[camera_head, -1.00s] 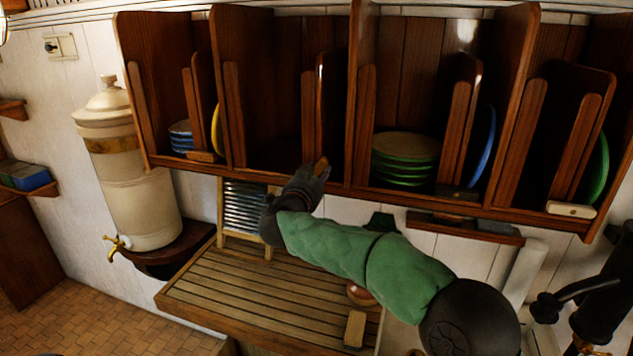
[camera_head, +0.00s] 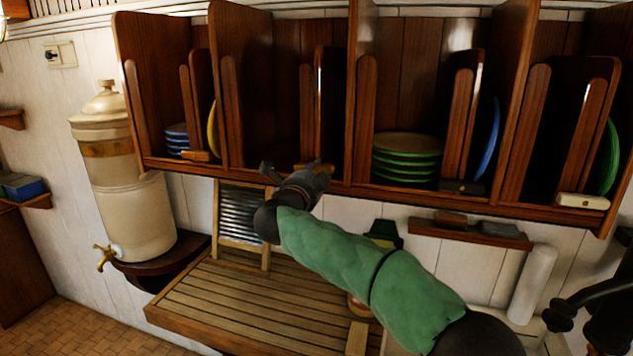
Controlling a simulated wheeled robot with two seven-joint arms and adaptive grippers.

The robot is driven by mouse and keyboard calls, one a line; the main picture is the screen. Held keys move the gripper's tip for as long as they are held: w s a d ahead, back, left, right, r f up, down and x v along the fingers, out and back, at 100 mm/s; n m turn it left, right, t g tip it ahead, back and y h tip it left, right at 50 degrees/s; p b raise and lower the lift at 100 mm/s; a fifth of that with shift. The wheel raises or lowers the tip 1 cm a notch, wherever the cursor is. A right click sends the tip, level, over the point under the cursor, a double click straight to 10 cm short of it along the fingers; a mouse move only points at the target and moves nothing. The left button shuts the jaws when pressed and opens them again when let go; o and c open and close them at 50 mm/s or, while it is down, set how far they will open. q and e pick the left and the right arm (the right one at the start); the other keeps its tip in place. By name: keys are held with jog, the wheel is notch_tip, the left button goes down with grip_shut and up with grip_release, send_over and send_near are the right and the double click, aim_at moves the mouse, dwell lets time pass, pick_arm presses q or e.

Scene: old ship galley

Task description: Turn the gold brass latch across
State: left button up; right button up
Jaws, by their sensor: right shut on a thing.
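My right gripper (camera_head: 314,172) reaches up from the lower right to the front lip of the second compartment from the left in the wall rack. It is shut on a small gold-brown piece, which looks to be the brass latch (camera_head: 304,167). Only a thin strip of the latch shows above the dark fingers, lying about along the lip. The fingers hide most of it. My left gripper is not in view.
Similar small blocks sit on the rack's lip: a brown one (camera_head: 196,155), a dark one (camera_head: 461,186) and a cream one (camera_head: 582,201). Green plates (camera_head: 406,160) are stacked right of my gripper. A washboard (camera_head: 240,226) and slatted draining board (camera_head: 262,305) are below.

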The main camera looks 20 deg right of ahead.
jog(key=shift+f+m+b, duration=0.15)
jog(key=shift+m+b, duration=0.15)
jog(key=shift+m, duration=0.2)
jog(key=o, duration=1.1)
jog(key=shift+o, duration=0.2)
jog(key=shift+a, duration=0.1)
jog(key=v, duration=1.2)
